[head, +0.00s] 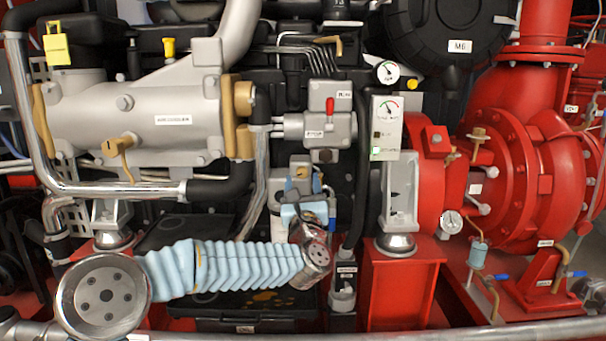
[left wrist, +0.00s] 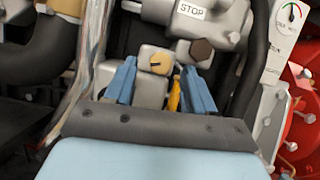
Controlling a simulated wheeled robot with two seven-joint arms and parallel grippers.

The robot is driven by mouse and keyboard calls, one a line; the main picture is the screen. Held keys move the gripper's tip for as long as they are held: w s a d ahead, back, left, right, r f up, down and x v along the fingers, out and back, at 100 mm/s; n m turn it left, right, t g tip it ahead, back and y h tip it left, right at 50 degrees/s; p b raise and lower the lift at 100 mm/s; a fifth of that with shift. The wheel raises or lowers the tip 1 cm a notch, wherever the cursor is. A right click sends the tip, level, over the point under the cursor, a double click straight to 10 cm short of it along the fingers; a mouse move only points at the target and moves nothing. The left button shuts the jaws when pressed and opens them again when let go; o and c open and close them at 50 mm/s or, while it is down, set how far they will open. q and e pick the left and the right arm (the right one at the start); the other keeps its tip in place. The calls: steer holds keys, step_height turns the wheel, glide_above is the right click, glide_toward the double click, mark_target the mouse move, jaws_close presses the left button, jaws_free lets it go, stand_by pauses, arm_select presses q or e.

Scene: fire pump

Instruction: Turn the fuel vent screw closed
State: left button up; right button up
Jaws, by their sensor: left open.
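A small tan, slotted screw head (left wrist: 160,64), which looks like the fuel vent screw, sits on top of a grey housing (left wrist: 136,84) in the left wrist view. In the head view the tan spot on that housing (head: 303,172) is small. My left gripper (left wrist: 160,80) is open. One blue finger stands on each side of the housing's upper part, below the screw head in the picture. I cannot tell whether the fingers touch anything. In the head view the left gripper (head: 304,192) is in front of the housing. My right gripper is not in view.
A yellow-orange part (left wrist: 174,96) stands close to the right finger. A grey box marked STOP (left wrist: 190,14) with a red lever (head: 330,105) is above. A black hose (head: 358,190) and a gauge panel (head: 386,128) are close on the right. A silver rail (head: 400,328) crosses the front.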

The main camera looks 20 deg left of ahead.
mark_target(302, 172)
arm_select(q)
steer(key=shift+x, duration=1.1)
